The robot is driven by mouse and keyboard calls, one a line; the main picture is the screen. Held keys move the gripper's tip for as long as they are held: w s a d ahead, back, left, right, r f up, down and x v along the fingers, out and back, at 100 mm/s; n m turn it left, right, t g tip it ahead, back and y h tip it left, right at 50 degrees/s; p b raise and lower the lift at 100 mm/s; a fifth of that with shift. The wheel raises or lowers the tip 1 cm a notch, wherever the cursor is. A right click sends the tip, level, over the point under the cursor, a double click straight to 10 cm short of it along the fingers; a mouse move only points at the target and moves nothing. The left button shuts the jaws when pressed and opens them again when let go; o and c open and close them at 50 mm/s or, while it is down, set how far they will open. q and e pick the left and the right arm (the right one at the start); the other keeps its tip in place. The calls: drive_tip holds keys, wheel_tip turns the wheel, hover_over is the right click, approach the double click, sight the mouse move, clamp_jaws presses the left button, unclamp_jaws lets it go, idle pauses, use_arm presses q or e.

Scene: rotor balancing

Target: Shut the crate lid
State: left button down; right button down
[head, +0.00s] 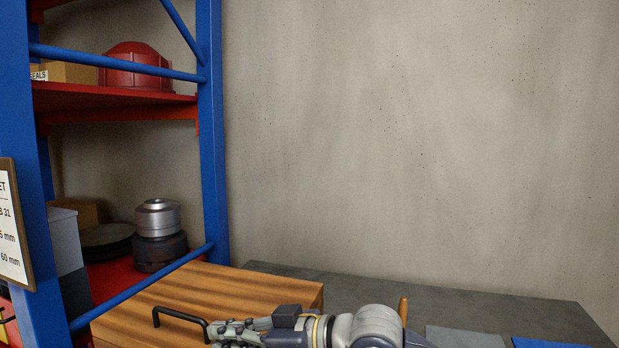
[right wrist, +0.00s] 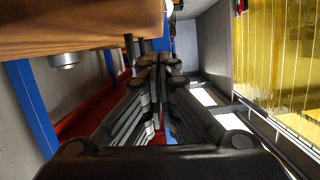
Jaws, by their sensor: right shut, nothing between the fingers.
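The wooden crate lid (head: 230,288) shows at the bottom of the head view, with a black bar handle (head: 178,311) on its top. I cannot tell whether it lies fully down. My right gripper (head: 222,331) comes in from the right, its fingertips beside the handle's near end; contact is unclear. In the right wrist view its fingers (right wrist: 159,62) are together with nothing between them. A wooden slab (right wrist: 75,28), seemingly part of the crate or lid, fills that view's upper left. The crate's inside is hidden. My left gripper is not in view.
A blue-framed rack (head: 211,130) with red shelves stands at left, holding a red housing (head: 134,66) and a metal rotor part (head: 157,218). A grey bench top (head: 440,303) runs right, with a grey mat (head: 466,338), a blue mat (head: 545,343) and an upright wooden handle (head: 403,309).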

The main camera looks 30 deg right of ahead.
drive_tip(key=shift+s+a+f+n+b, duration=0.1)
drive_tip(key=shift+s+f+n+b, duration=0.1)
drive_tip(key=shift+f, duration=0.4)
drive_tip(key=shift+s+a+f+n+b, duration=0.1)
drive_tip(key=shift+f+b, duration=0.05)
drive_tip(key=shift+f, duration=0.75)
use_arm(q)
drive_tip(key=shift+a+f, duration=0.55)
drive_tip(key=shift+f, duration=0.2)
use_arm(e)
drive_tip(key=shift+f, duration=0.15)
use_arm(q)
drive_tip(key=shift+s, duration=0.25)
use_arm(e)
drive_tip(key=shift+a+f+h, duration=0.1)
drive_tip(key=shift+f+h, duration=0.1)
drive_tip(key=shift+h, duration=0.1)
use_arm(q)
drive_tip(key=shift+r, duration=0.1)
use_arm(e)
drive_tip(key=shift+r, duration=0.1)
